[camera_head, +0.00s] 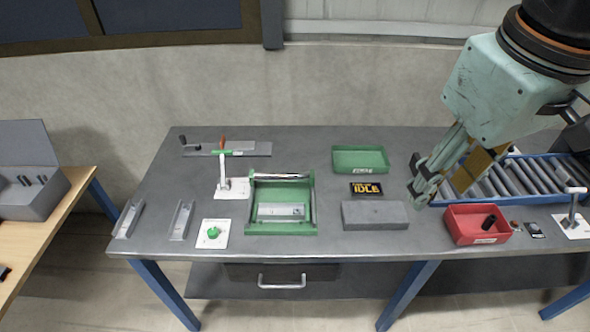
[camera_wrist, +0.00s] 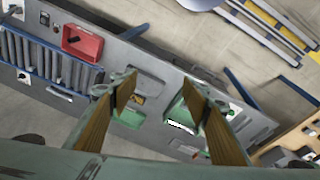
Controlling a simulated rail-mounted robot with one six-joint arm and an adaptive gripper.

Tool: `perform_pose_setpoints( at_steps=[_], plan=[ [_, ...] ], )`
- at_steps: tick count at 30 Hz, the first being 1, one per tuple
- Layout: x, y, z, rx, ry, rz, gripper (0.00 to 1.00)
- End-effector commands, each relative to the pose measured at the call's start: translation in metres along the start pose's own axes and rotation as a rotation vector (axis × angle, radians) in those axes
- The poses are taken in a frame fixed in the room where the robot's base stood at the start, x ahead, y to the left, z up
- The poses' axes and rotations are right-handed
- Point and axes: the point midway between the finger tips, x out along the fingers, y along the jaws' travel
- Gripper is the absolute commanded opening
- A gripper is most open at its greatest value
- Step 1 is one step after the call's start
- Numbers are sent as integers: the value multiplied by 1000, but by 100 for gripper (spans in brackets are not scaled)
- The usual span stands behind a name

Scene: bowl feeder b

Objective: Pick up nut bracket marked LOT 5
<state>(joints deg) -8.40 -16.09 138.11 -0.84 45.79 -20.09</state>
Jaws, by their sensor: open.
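Several metal channel-shaped brackets are in the head view. One bracket (camera_head: 128,219) lies at the table's left front edge, and a second bracket (camera_head: 181,220) lies a little right of it. A third bracket (camera_head: 281,211) sits in the green fixture (camera_head: 309,222). No LOT 5 marking is readable, so I cannot tell which bracket carries it. My gripper (camera_head: 421,180) is open and empty above the right part of the table, well away from the brackets. Its fingers also show in the wrist view (camera_wrist: 158,97).
A grey block (camera_head: 375,215), a display reading IDLE (camera_head: 366,188) and a green tray (camera_head: 360,160) stand mid-table. A red bin (camera_head: 477,225) and a roller conveyor (camera_head: 548,175) are at right. A white clamp (camera_head: 224,180) and green-knob panel (camera_head: 214,234) are at left.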

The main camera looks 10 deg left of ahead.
Motion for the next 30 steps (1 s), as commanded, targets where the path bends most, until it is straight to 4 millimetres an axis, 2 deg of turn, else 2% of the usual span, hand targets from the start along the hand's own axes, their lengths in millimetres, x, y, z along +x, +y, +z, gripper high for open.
perform_pose_setpoints(
  at_steps=[14,30],
  plan=[
    [44,-11,-55,-259,-56,-37,43],
    [105,-37,-109,-551,-111,-87,43]
  ],
)
